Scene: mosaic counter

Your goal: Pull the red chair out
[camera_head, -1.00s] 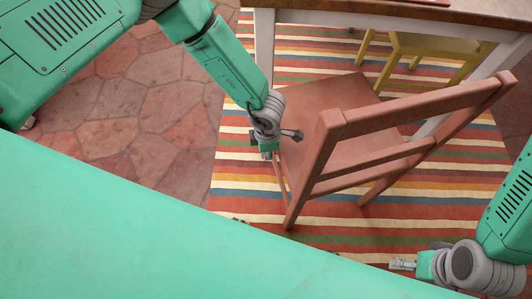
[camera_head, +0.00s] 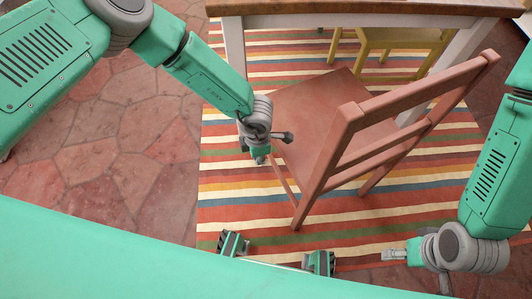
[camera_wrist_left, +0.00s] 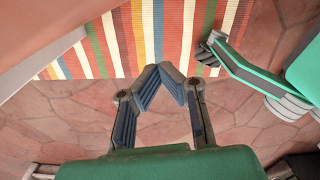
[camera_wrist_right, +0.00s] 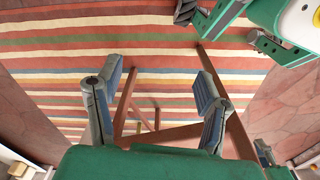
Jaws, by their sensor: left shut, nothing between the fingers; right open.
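The red chair (camera_head: 312,120) stands upright on the striped rug, its seat facing the table and its slatted back nearer me. My left gripper (camera_head: 262,160) is low at the chair's left side, beside the seat and legs; contact is unclear. My right gripper (camera_head: 392,254) is low at the rug's near right. In the right wrist view its fingers (camera_wrist_right: 158,82) are apart and empty, with chair legs (camera_wrist_right: 125,103) beyond.
A wooden-topped table (camera_head: 300,8) with white legs stands behind the chair. A yellow chair (camera_head: 390,42) is under it. The striped rug (camera_head: 225,185) lies under the chair, with open stone tile floor (camera_head: 120,165) to the left.

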